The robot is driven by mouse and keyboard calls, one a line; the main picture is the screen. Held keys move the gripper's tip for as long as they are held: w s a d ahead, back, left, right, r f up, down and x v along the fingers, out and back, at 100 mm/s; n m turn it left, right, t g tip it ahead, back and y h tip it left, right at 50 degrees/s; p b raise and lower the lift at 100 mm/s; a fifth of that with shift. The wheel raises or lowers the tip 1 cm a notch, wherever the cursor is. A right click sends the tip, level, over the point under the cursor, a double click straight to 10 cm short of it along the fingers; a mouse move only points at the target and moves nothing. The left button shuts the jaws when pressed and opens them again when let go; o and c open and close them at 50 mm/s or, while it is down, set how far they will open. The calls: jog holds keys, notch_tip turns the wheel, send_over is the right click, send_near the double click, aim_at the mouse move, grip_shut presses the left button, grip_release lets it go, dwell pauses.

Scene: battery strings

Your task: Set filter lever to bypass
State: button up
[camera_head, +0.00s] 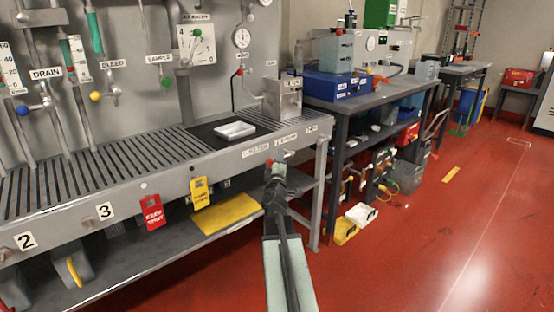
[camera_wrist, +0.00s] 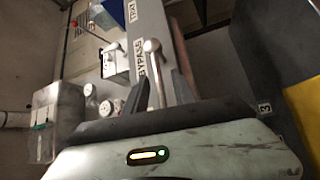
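In the wrist view a metal lever with a round ball end (camera_wrist: 152,46) stands between the two dark fingers of my gripper (camera_wrist: 160,88). Gaps show on both sides of its stem, so the fingers look open around it and not closed on it. A label reading BYPASS (camera_wrist: 139,62) is on the grey rail just left of the lever. In the head view my gripper (camera_head: 278,168) is at the front rail of the slatted bench (camera_head: 215,160), under small labels. It hides most of the lever there, and the finger gap is too small to read.
A second pale handle (camera_wrist: 114,46) sits left of the lever in the wrist view. A red tag (camera_head: 152,212) and a yellow tag (camera_head: 201,193) hang from the bench front. A yellow tray (camera_head: 226,214) lies on the lower shelf. Red floor (camera_head: 420,235) is clear at right.

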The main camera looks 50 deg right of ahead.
grip_shut()
jog(key=shift+a, duration=0.1)
jog(key=shift+w, duration=0.1)
dwell(1.1)
